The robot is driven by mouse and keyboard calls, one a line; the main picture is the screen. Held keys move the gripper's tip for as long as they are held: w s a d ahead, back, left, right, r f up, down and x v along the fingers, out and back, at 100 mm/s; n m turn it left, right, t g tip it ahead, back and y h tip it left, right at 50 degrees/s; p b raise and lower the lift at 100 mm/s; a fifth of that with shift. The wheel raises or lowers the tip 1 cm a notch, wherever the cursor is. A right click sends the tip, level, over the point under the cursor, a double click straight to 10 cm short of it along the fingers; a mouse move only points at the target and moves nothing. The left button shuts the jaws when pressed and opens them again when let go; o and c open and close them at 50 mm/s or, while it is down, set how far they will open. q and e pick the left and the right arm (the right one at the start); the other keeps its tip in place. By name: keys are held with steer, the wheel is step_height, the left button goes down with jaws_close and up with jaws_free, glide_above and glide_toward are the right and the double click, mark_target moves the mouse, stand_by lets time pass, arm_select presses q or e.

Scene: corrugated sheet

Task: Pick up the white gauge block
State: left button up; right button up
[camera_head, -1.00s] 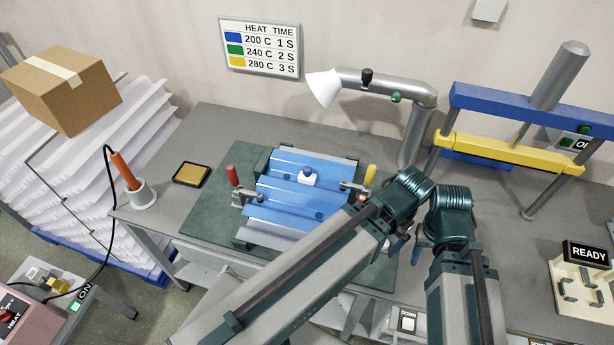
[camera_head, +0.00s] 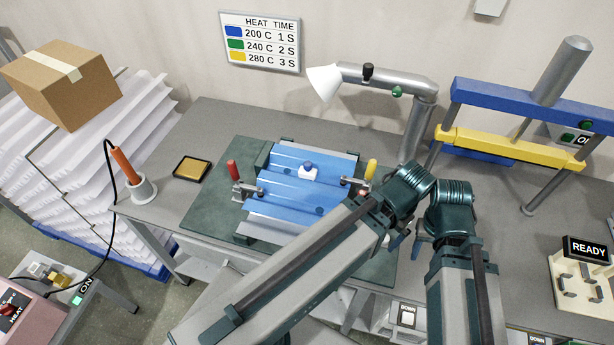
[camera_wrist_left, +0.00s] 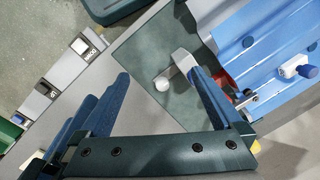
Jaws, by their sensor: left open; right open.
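The white gauge block (camera_head: 308,173) with a blue knob on top sits on the blue corrugated sheet (camera_head: 285,188), near its middle. It also shows at the right of the left wrist view (camera_wrist_left: 297,67), apart from my fingers. My left gripper (camera_wrist_left: 160,78) is open and empty, its fingers over the area beside the sheet and its clamp. In the head view my left arm crosses in front of the sheet's right side, and its gripper is hidden. My right gripper (camera_head: 417,246) shows only in small part between my arm links, right of the sheet.
A red-handled clamp (camera_head: 234,174) and a yellow-handled clamp (camera_head: 370,172) flank the sheet. A lamp-like nozzle (camera_head: 324,85) stands behind it. An orange-handled tool (camera_head: 124,168) and a black-edged yellow pad (camera_head: 192,168) are at left. A blue and yellow press (camera_head: 510,147) stands right.

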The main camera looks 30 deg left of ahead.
stand_by(0.4)
arm_select(q)
steer(key=shift+w+a+r, duration=0.1)
steer(key=shift+w+a, duration=0.05)
steer(key=shift+w, duration=0.1)
steer(key=c, duration=0.3)
steer(key=w+a+r+n+p, duration=0.1)
steer(key=w+a+n, duration=0.2)
steer(key=w+a+r+n+p, duration=0.1)
steer(key=w+a+n, duration=0.2)
steer(key=a, duration=0.1)
steer(key=w+a+r+n+p, duration=0.1)
steer(key=w+a+n, duration=0.2)
steer(key=w+a, duration=0.1)
steer(key=shift+r+n+h+p, duration=0.2)
steer(key=shift+n+h+p, duration=0.1)
steer(key=shift+p, duration=0.05)
steer(key=shift+c, duration=0.8)
step_height(320, 180, up, 3)
steer(key=n+p, duration=0.3)
steer(key=n, duration=0.9)
glide_above(307, 163)
steer(key=shift+h, duration=0.3)
steer(key=f+b, duration=0.2)
steer(key=f, duration=0.1)
steer(key=f+b, duration=0.2)
steer(key=b, duration=0.1)
steer(key=f+b, duration=0.3)
steer(key=shift+s+a+f, duration=0.2)
steer(key=shift+s+f, duration=0.1)
